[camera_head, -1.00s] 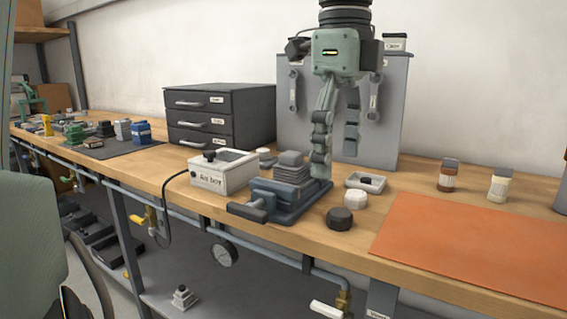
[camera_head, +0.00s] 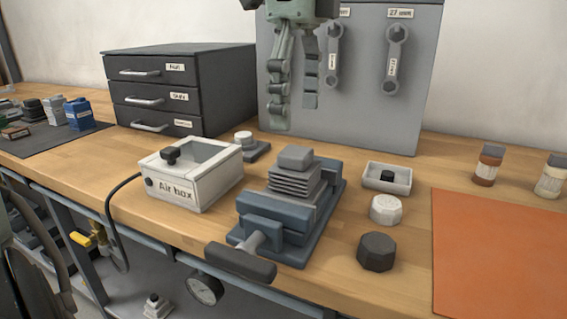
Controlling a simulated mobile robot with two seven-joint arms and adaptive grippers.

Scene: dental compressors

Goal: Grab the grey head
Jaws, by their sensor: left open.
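The grey head (camera_head: 294,180) is a finned block with a smaller block on top. It sits in the blue-grey vise (camera_head: 275,230), whose dark handle (camera_head: 240,263) points toward the front edge of the bench. My left gripper (camera_head: 295,115) hangs from the top of the picture with its fingers pointing down. It is open and empty, and shows above the head with a gap between them. I cannot tell how far behind the head it is. My right gripper is not in view.
A white air box (camera_head: 190,185) stands left of the vise. A small tray (camera_head: 386,179), a white knob (camera_head: 386,210) and a black knob (camera_head: 377,252) lie to its right. Behind are a dark drawer unit (camera_head: 180,90) and a grey tool panel (camera_head: 365,90). An orange mat (camera_head: 500,250) lies at right.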

